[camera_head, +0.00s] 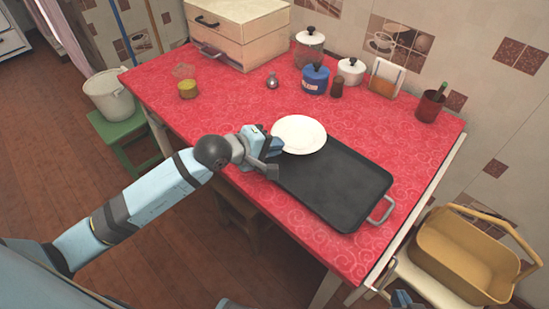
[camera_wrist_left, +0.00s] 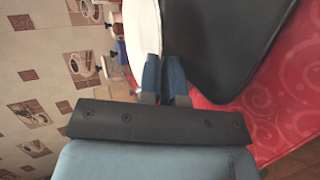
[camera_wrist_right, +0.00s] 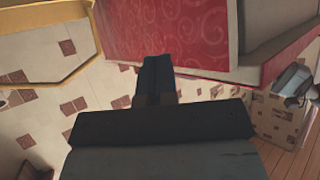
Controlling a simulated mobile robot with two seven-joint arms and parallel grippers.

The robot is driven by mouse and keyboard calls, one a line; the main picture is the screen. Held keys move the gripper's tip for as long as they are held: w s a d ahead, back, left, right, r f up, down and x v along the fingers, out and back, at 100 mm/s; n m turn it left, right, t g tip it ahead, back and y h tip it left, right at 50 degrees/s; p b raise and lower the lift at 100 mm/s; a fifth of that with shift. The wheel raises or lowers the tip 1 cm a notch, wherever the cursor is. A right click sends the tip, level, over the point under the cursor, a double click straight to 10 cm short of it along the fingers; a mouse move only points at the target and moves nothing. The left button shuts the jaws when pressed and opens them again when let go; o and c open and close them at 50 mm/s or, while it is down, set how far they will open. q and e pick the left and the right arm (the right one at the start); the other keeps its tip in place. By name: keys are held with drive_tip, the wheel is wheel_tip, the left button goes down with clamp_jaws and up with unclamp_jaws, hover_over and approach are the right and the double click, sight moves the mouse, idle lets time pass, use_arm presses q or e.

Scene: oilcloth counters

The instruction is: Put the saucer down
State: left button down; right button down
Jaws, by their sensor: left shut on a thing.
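The white saucer (camera_head: 301,132) is at the far left end of the black tray (camera_head: 335,184), above the red table. My left gripper (camera_head: 272,145) is shut on the saucer's near left rim. In the left wrist view, the saucer (camera_wrist_left: 143,35) shows at the blue fingertips (camera_wrist_left: 165,75), beside the dark tray (camera_wrist_left: 215,45). I cannot tell whether the saucer touches the surface or hangs just above it. My right gripper (camera_wrist_right: 157,75) is empty, its fingers together, away from the saucer near the table's right front edge.
The red table (camera_head: 225,115) has free room left of the saucer. A glass with yellow contents (camera_head: 188,89), a small metal shaker (camera_head: 272,81), a blue pot (camera_head: 315,79) and a red cup (camera_head: 430,107) stand farther back. A yellow basket (camera_head: 465,255) is at the right.

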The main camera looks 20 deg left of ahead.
use_arm(q)
drive_tip(key=shift+f+b, duration=0.35)
drive_tip(key=shift+f, duration=1.85)
